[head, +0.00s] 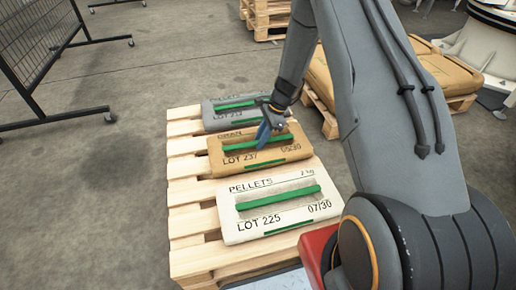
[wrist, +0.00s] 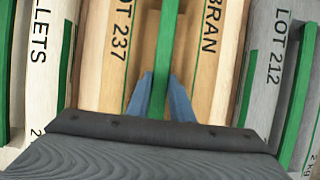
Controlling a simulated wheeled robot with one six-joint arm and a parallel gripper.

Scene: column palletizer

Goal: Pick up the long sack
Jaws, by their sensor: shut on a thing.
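Three printed sacks lie side by side on a wooden pallet (head: 187,186). My gripper (head: 262,137) is at the middle one, a brown bran sack (head: 229,152) marked LOT 237. In the wrist view its blue fingers (wrist: 163,98) stand on either side of the sack's green handle bar (wrist: 164,50), shut on it. The brown sack (wrist: 106,60) appears to rest on the pallet. A white pellets sack (head: 240,209), LOT 225, lies on the near side. A grey sack (head: 219,121), LOT 212 in the wrist view (wrist: 272,60), lies on the far side. I cannot tell which is longest.
The neighbouring sacks lie close on both sides of the brown one. A black mesh fence (head: 40,45) stands at the left. Another pallet with brown sacks (head: 441,75) is at the right, and a wooden pallet stack (head: 265,17) behind. The floor left of the pallet is clear.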

